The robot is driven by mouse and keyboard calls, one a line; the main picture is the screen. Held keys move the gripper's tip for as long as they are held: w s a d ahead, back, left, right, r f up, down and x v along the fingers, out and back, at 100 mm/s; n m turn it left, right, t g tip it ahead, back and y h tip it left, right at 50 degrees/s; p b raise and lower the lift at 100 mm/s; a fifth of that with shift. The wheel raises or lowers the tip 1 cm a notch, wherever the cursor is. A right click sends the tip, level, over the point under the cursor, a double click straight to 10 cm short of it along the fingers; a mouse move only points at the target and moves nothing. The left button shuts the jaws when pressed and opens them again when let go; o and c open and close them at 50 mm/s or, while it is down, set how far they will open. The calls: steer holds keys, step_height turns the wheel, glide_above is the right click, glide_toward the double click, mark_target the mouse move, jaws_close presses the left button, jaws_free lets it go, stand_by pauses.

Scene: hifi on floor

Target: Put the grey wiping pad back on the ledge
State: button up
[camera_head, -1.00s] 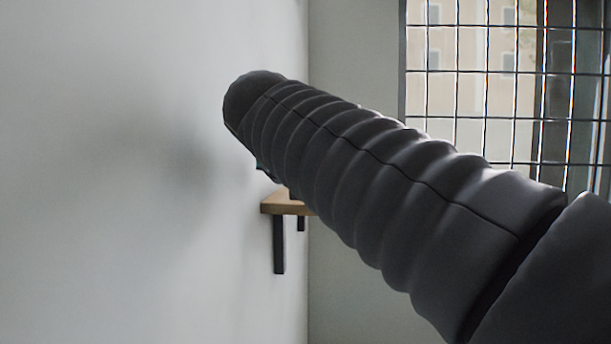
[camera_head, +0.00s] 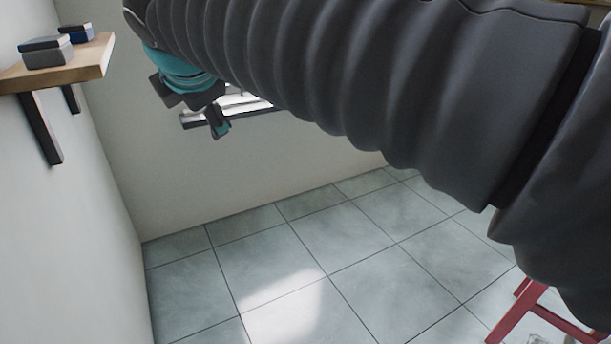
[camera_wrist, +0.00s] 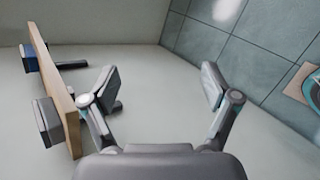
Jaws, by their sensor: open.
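The wooden ledge (camera_head: 98,58) is fixed to the wall at the upper left of the head view; it also shows tilted at the left of the wrist view (camera_wrist: 62,95). A grey pad with a darker top (camera_head: 47,52) lies on the ledge; it shows beside the board in the wrist view (camera_wrist: 45,122). A smaller blue-and-dark block (camera_head: 76,34) lies behind it. My gripper (camera_wrist: 160,86) is open, with nothing between its fingers, apart from the ledge. In the head view my arm hides part of my gripper (camera_head: 208,108).
Dark brackets (camera_head: 42,130) hold the ledge. Red legs of a stool or stand (camera_head: 515,310) are at the lower right. The tiled floor (camera_head: 290,260) between is clear. A teal-edged item (camera_wrist: 300,85) is cut off at the wrist view's right edge.

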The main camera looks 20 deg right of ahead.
steer(key=s+d+f+m+g, duration=0.2)
steer(key=s+d+f+m, duration=0.6)
steer(key=f+m, duration=0.4)
steer(key=s+d+f+m+g, duration=0.2)
steer(key=s+d+f+m, duration=0.7)
steer(key=s+f+m, duration=0.1)
steer(key=shift+s+d+f+m+p, duration=0.25)
steer(key=shift+f+m+p, duration=0.15)
steer(key=shift+f+m, duration=0.6)
steer(key=shift+f, duration=0.1)
